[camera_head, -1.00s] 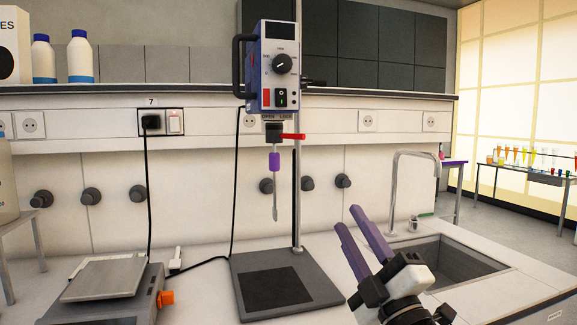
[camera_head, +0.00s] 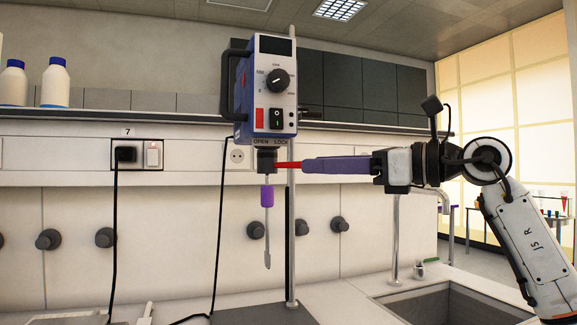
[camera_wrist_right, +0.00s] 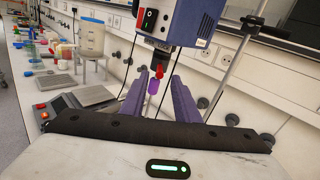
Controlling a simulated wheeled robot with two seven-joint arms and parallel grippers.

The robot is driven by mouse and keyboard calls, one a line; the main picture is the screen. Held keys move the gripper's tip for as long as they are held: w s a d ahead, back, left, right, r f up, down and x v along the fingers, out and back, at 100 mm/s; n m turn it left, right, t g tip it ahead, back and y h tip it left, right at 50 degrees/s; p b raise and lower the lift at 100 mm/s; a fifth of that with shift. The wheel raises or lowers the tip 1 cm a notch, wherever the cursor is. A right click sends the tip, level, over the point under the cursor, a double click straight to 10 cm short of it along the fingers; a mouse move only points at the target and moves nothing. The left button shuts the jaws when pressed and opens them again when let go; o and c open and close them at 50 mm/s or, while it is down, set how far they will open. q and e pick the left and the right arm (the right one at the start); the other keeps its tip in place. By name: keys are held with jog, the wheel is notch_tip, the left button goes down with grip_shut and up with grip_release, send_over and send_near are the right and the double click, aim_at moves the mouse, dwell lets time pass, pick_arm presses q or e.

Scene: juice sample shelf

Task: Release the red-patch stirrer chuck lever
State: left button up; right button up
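The stirrer (camera_head: 270,90) is a blue box with a grey front, a dial, a black switch and a red patch (camera_head: 259,118). Under it is a black chuck (camera_head: 266,158), labelled OPEN and LOCK above. The chuck's red lever (camera_head: 288,165) points right, on the LOCK side. A stirring rod with a purple collar (camera_head: 267,196) hangs from the chuck. My right gripper (camera_head: 306,165) is level with the lever, its fingertips at the lever's outer end. In the right wrist view the purple fingers stand apart, with the lever (camera_wrist_right: 159,71) between their tips. My left gripper is not in view.
The stirrer's stand rod (camera_head: 291,230) rises just behind the chuck. A sink (camera_head: 440,305) with a tap is at the lower right. A black cable (camera_head: 113,235) hangs from the wall socket. In the right wrist view, a balance (camera_wrist_right: 60,108) and several containers line the bench.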

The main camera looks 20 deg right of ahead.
aim_at(276, 165)
jog(key=x, duration=0.7)
jog(key=shift+w+a+p, duration=0.1)
jog(key=shift+p, duration=0.3)
